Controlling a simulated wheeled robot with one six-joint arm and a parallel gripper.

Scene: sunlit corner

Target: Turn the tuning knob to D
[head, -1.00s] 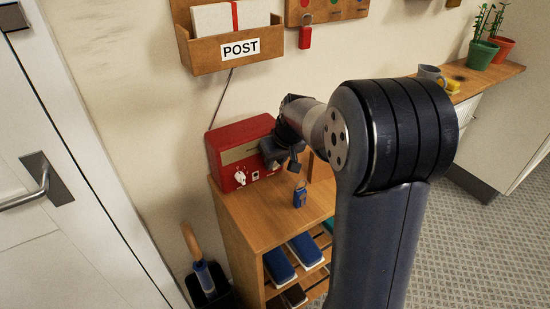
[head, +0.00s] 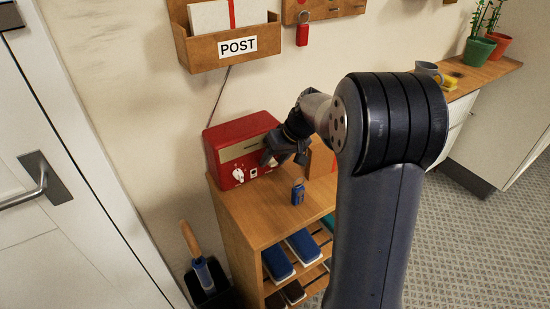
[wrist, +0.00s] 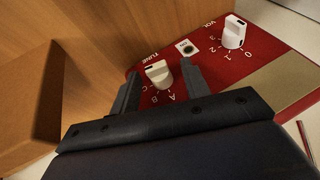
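A red radio (head: 238,134) stands on the wooden shelf unit's top. Its cream tuning knob (wrist: 158,72), marked TUNE, shows in the wrist view with the letters A, B and C beside it. D cannot be read, and the knob's pointer is not clear. My gripper (wrist: 160,67) is open, with one finger on each side of the knob in the picture. I cannot tell whether they touch it. In the head view my gripper (head: 270,157) is at the radio's front right and hides the tuning knob.
The volume knob (wrist: 233,32) and a small switch (wrist: 187,47) are close to the tuning knob. A blue tagged item (head: 298,193) stands on the shelf top (head: 258,215). The post box (head: 222,45) hangs above. A wooden panel (wrist: 28,105) is close beside my gripper.

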